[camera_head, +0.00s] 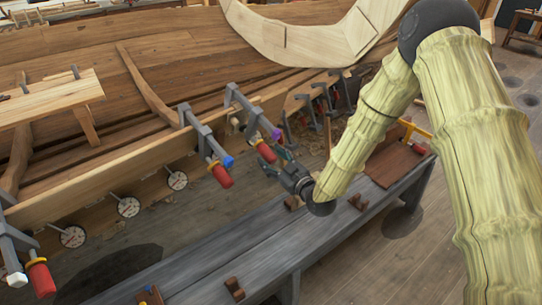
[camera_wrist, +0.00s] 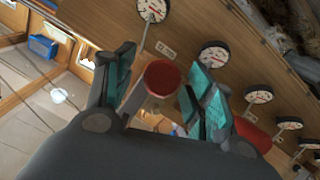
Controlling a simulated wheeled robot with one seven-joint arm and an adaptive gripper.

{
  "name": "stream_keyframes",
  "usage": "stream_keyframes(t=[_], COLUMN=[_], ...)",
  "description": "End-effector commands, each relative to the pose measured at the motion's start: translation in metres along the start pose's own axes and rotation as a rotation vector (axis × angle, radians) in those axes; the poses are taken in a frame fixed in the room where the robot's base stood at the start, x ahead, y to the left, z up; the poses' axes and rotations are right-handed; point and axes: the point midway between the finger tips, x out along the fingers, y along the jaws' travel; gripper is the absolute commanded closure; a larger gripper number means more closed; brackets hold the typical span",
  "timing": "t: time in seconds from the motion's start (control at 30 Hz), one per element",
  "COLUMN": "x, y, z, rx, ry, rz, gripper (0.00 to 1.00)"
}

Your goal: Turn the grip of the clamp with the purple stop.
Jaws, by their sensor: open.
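The clamp with the purple stop (camera_head: 276,134) hangs on the hull's plank edge, with its red grip (camera_head: 266,152) pointing down toward my gripper. My gripper (camera_head: 276,161) is open just below and right of that grip. In the wrist view, a red grip (camera_wrist: 162,77) lies end-on between the teal finger pads of my gripper (camera_wrist: 160,68), with visible gaps at both sides. I cannot tell whether any pad touches it. The purple stop is not visible in the wrist view.
A clamp with a blue stop (camera_head: 229,161) and red grip (camera_head: 222,176) is close on the left. A clamp with a white stop (camera_head: 17,281) is far left. Dial gauges (camera_head: 177,180) line the plank. A grey bench (camera_head: 215,262) with wooden blocks runs below my gripper.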

Motion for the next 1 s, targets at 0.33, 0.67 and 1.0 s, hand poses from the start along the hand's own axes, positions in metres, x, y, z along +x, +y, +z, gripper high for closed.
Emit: stream_keyframes(t=[0.33,0.67,1.0], x=[0.015,0.014,0.014], y=[-0.001,0.0,0.0], z=[0.0,0.0,0.0], rx=[0.001,0.001,0.013], ry=[0.0,0.0,0.0], rz=[-0.001,0.0,-0.005], gripper=[0.45,0.74,0.91])
